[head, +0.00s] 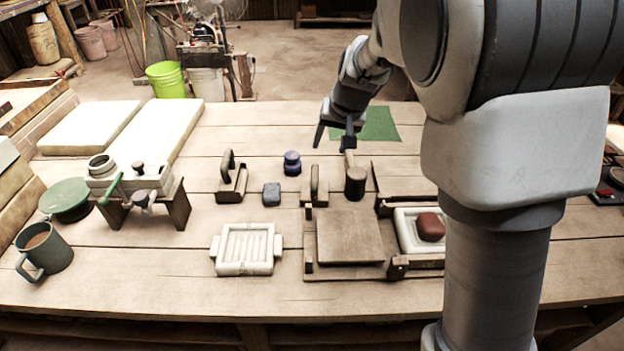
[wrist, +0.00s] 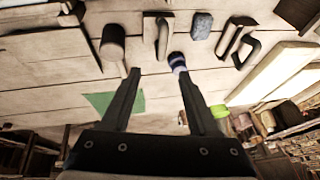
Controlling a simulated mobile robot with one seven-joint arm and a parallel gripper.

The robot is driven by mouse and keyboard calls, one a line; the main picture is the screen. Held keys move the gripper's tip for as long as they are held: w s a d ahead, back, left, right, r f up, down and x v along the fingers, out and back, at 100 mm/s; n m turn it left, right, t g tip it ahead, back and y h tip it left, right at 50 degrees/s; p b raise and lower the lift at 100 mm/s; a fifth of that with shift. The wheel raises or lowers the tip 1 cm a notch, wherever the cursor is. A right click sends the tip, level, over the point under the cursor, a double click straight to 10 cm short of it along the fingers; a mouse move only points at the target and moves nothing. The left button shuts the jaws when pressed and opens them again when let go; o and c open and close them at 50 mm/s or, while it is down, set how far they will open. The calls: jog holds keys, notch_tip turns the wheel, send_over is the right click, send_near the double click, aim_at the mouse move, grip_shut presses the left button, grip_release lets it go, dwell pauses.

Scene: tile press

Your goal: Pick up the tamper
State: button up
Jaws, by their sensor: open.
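The likely tamper (head: 355,184) is a dark cylinder with a narrow, lighter handle. It stands at the back of the wooden press, right of centre in the head view. In the wrist view it (wrist: 112,45) is at the upper left, its handle end close to my left fingertip. My gripper (head: 334,137) is open and empty, above the table just behind and left of the tamper. In the wrist view the jaws (wrist: 160,76) are spread with only table between them. The handle is apart from the jaws as far as I can tell.
An upright wooden handle (head: 316,184) and a blue round jar (head: 292,163) stand left of the tamper. A blue block (head: 271,194), a handled float (head: 231,182) and a white mould (head: 245,250) lie further left. A red lump (head: 431,227) is at the right. A green cloth (head: 380,124) lies behind.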

aim_at(315, 174)
jog(key=b+x, duration=0.2)
jog(key=x, duration=0.9)
jog(key=shift+w+a+f+b, duration=0.1)
jog(key=shift+w+f+b, duration=0.05)
jog(key=shift+f+b, duration=0.25)
jog(key=shift+a+b+x, duration=0.2)
jog(key=shift+b+x, duration=0.25)
jog(key=shift+x, duration=0.9)
jog(key=shift+a+b+x, duration=0.15)
jog(key=shift+b+x, duration=0.25)
jog(key=shift+x, duration=0.9)
grip_shut()
jog(key=shift+r, duration=0.1)
